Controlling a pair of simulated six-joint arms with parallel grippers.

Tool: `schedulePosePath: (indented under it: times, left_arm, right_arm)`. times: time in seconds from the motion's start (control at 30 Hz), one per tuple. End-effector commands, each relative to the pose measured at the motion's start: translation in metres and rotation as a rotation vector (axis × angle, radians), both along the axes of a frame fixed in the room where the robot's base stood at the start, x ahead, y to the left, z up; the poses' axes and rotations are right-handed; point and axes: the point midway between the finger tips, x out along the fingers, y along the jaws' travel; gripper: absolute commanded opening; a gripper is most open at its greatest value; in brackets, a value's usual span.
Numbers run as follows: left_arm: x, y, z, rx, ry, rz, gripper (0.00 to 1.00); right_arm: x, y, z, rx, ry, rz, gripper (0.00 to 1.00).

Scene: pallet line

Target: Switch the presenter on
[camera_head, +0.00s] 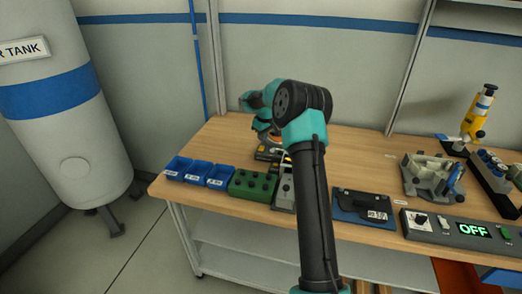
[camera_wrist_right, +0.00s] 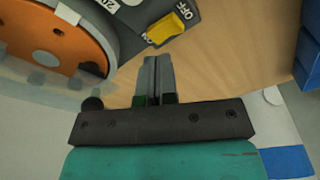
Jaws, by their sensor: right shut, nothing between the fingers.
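The presenter shows in the right wrist view as a round body with an orange disc (camera_wrist_right: 62,32) and a dark plate beside it. A yellow switch (camera_wrist_right: 168,28) sits on that plate, between an OFF label and an ON label. I cannot tell which way it is set. My right gripper (camera_wrist_right: 152,62) is shut and empty, its fingertips just short of the switch in the picture; contact cannot be confirmed. My left gripper is not in view.
Blue bins (camera_head: 197,172), a green box (camera_head: 252,185) and a grey box (camera_head: 284,194) line the bench's front left. A dark blue tray (camera_head: 351,207), a control box with a lit OFF display (camera_head: 474,230) and a grey fixture (camera_head: 425,174) stand right.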

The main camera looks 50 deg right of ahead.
Motion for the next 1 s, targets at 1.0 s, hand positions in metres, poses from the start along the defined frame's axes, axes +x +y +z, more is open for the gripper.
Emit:
schedulePosePath:
  times: [1.0]
  left_arm:
    - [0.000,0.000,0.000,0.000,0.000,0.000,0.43]
  right_arm:
    - [0.000,0.000,0.033,0.000,-0.001,0.000,0.00]
